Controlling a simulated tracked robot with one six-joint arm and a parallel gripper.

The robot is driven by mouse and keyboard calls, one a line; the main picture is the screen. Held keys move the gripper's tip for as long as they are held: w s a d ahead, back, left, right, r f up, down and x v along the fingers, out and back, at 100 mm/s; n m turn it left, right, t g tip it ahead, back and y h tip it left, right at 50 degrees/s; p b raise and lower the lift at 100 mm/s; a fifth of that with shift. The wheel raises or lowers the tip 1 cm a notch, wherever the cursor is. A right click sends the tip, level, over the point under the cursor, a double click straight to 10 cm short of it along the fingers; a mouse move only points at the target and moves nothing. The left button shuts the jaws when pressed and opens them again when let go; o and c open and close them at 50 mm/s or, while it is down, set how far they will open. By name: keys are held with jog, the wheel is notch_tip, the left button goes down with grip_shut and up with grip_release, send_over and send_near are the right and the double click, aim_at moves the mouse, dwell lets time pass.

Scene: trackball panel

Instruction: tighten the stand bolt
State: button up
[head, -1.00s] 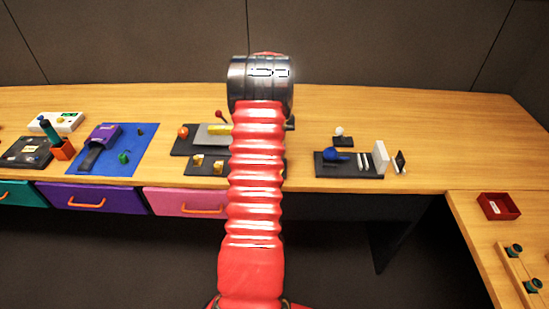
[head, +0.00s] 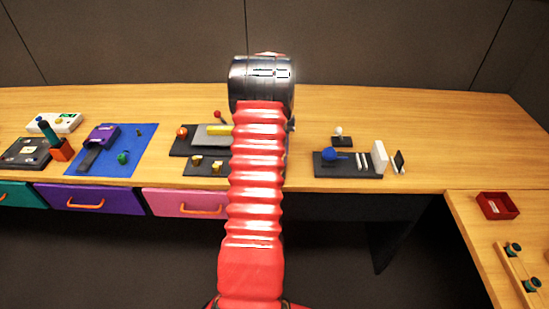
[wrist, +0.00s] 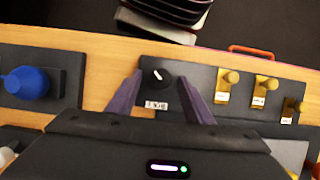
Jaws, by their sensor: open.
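I cannot tell for sure which part is the stand bolt. In the wrist view, a black panel (wrist: 185,75) carries a round dark knob (wrist: 158,77) with a white pointer and a small white label beside it. Several brass-yellow fittings (wrist: 228,82) with labels stand on the same panel to the right. My gripper (wrist: 163,82) is open, its two purple-grey fingers on either side of the knob in the picture, with nothing between them. Whether they touch the panel is unclear. In the head view my arm hides the gripper and the knob.
A blue ball (wrist: 28,83) on a black base lies left in the wrist view; it also shows in the head view (head: 333,155), near white plates (head: 379,155). A red-knobbed lever (head: 218,115) stands beside my arm. A red tray (head: 497,206) is far right.

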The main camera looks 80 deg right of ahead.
jog(key=shift+r, duration=0.1)
jog(key=v, duration=1.3)
jog(key=shift+d+r, duration=0.15)
jog(key=shift+d, duration=0.05)
dwell(0.5)
